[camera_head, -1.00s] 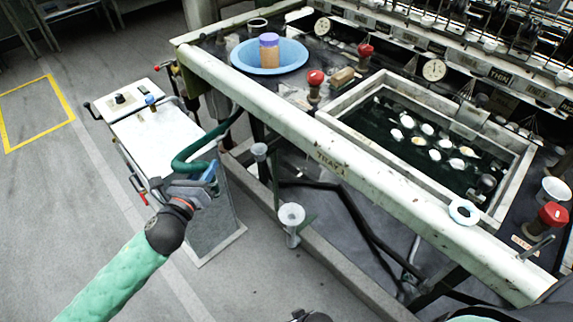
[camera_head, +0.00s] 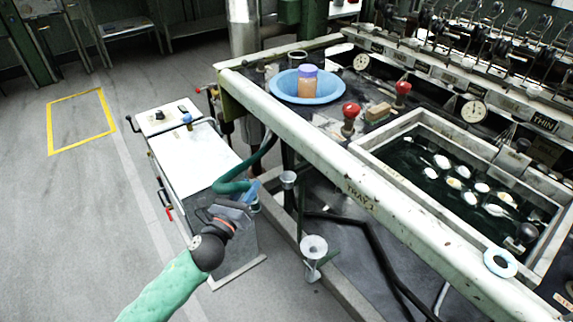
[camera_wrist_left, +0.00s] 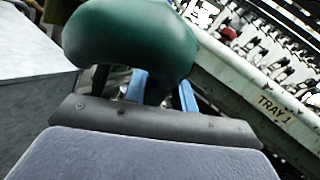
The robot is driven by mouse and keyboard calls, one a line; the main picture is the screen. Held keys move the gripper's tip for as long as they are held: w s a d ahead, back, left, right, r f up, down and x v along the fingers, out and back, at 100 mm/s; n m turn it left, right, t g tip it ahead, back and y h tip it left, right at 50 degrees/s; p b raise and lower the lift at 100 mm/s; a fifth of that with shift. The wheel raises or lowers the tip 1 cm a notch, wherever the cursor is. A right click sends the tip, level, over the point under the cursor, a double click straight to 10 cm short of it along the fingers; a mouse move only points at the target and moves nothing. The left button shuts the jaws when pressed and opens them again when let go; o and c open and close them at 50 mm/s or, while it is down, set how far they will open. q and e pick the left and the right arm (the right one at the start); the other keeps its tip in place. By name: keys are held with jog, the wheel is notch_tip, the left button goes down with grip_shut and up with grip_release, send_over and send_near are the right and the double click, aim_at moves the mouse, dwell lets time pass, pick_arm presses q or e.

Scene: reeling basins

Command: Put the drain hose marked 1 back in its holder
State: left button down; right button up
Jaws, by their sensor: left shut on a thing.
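The green drain hose (camera_head: 232,186) hangs from under the basin bench and bends down toward my left gripper (camera_head: 249,196). The gripper's blue fingers are shut on the hose near its end, beside the white cabinet. In the left wrist view, the hose (camera_wrist_left: 130,40) crosses thick and dark green just beyond the gripper (camera_wrist_left: 162,92). Its number mark cannot be read. Two pale funnel-shaped cups, an upper one (camera_head: 288,178) and a lower one (camera_head: 313,245), stand right of the gripper below the bench edge. I cannot tell which part is the holder. My right gripper is not in view.
The white-topped cabinet (camera_head: 185,150) stands left of the hose. The bench's pale front rail (camera_head: 330,165), marked TRAY 1, runs above and right. Black pipes (camera_head: 365,235) lie beneath it. A blue bowl (camera_head: 295,98) sits on the bench. Floor at left is clear.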

pick_arm(q)
jog(key=shift+w+d+f+t+h+b, duration=0.15)
jog(key=shift+w+d+f+t+b, duration=0.15)
jog(key=shift+w+b, duration=0.2)
jog(key=shift+w+d+f+t+h+b, duration=0.15)
jog(key=shift+w+f+t+b, duration=0.05)
jog(key=shift+w+t+b, duration=0.2)
jog(key=shift+w, duration=0.25)
jog(key=w+d, duration=0.3)
jog(key=w, duration=0.4)
jog(key=w+d, duration=0.4)
jog(key=w, duration=0.3)
notch_tip(320, 180, down, 5)
jog(key=w+d+p, duration=0.1)
jog(key=w, duration=0.1)
jog(key=shift+w+d+f+g, duration=0.2)
jog(key=shift+w+g, duration=0.1)
jog(key=shift+g, duration=0.1)
jog(key=shift+w+d+f+g+y+p, duration=0.25)
jog(key=shift+w+f+g+y+p, duration=0.1)
jog(key=shift+w+f+g+p, duration=0.25)
jog(key=shift+w+d+f+g+y+p, duration=0.25)
jog(key=shift+w+f+g+y+p, duration=0.15)
jog(key=shift+w+f+g, duration=0.2)
